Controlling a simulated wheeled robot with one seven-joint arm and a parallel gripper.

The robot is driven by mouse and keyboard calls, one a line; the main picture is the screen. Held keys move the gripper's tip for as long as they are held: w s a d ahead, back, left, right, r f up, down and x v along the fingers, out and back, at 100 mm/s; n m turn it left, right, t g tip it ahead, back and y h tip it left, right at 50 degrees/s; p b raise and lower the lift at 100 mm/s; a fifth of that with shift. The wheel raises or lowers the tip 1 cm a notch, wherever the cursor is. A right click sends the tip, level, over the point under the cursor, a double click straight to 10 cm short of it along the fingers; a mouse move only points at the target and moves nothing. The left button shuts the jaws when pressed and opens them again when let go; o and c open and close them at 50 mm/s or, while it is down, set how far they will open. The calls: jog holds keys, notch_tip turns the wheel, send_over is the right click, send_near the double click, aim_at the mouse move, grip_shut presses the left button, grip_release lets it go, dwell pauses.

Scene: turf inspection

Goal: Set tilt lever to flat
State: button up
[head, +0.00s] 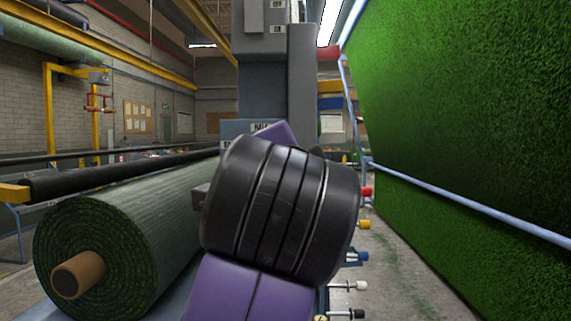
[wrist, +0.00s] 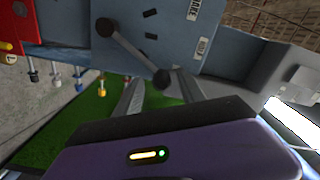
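A dark lever bar with a round knob at each end (wrist: 133,52) is on the face of a blue-grey panel (wrist: 75,28) in the wrist view. It slants from upper left to lower right. My gripper (wrist: 160,79) is open, with its two grey fingers apart. The lever's lower knob (wrist: 162,78) appears between the fingertips; I cannot tell whether it is between them in depth or touching. In the head view my arm hides the lever and gripper.
A large turf roll (head: 120,240) lies at the left. A green turf sheet (head: 460,110) hangs at the right, with a pale blue rail (head: 470,205) across it. Several coloured knobs, including a red one (head: 366,191), stick out beside the machine. Grey floor (head: 405,275) shows at right.

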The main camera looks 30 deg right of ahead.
jog(key=v, duration=0.7)
jog(key=shift+s+a+b, duration=0.25)
jog(key=shift+s+b, duration=0.05)
jog(key=shift+b, duration=0.15)
